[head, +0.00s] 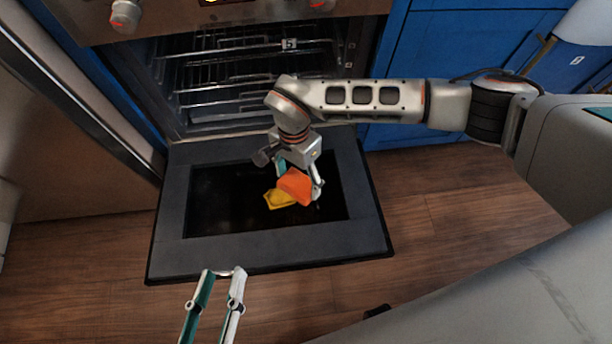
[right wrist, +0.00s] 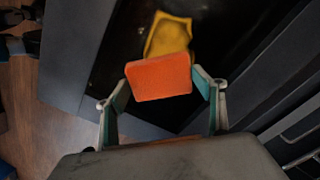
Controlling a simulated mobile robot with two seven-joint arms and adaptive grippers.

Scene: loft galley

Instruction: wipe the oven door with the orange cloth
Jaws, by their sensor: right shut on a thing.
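The oven door (head: 270,245) is folded down flat in the head view, with a dark glass panel in a grey frame. My right gripper (head: 299,180) is over the glass, shut on the orange cloth (head: 295,187). In the right wrist view the orange cloth (right wrist: 158,78) sits between both fingers. Whether the cloth touches the glass is unclear. My left gripper (head: 221,273) is open and empty at the door's front edge.
The open oven cavity with wire racks (head: 235,85) is behind the door, below a control panel with knobs (head: 125,16). Blue cabinets (head: 450,50) stand to the right, a steel appliance (head: 60,150) to the left. The wooden floor (head: 450,205) right of the door is clear.

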